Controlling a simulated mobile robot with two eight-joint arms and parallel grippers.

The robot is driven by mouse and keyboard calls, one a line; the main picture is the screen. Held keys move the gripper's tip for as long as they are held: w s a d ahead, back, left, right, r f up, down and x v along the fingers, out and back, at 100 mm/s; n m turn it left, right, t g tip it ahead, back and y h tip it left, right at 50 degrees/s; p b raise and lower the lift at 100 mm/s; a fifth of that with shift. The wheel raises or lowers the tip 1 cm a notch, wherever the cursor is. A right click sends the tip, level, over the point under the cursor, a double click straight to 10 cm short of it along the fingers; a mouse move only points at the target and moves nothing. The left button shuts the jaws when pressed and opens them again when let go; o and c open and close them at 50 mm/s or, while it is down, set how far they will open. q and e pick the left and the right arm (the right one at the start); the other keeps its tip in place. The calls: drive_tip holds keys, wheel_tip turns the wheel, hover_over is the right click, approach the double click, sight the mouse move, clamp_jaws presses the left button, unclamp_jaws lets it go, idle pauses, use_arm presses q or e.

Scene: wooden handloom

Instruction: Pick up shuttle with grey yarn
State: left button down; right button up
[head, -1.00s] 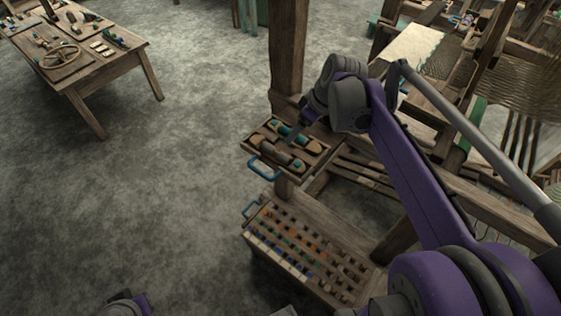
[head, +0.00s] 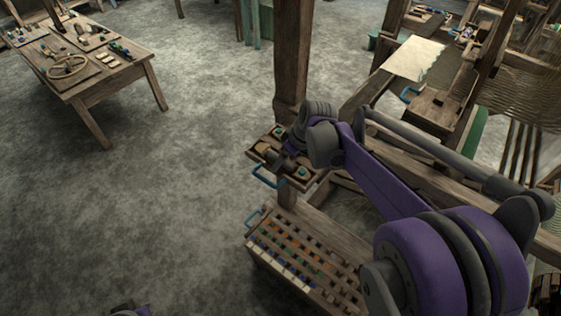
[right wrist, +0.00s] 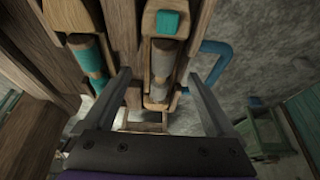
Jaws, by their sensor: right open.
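The shuttle with grey yarn (right wrist: 163,62) lies in a small wooden tray (head: 257,157). In the right wrist view it is a wooden shuttle with a grey yarn winding and a teal block at one end. My right gripper (right wrist: 159,78) is open, its two fingers apart to either side of this shuttle; contact cannot be told. In the head view my right arm hides much of the tray. Only a bit of my left arm shows at the bottom edge; its gripper is out of view.
A blue handle (head: 267,176) sticks out from the tray's front. A wooden post (head: 291,60) rises just behind the tray. Below stands a slatted rack with several coloured pieces (head: 300,250). A work table (head: 85,85) stands far left, with open floor between.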

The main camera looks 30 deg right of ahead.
drive_tip(key=shift+w+a+f, duration=0.1)
drive_tip(key=shift+w+f, duration=0.15)
drive_tip(key=shift+f, duration=0.35)
clamp_jaws()
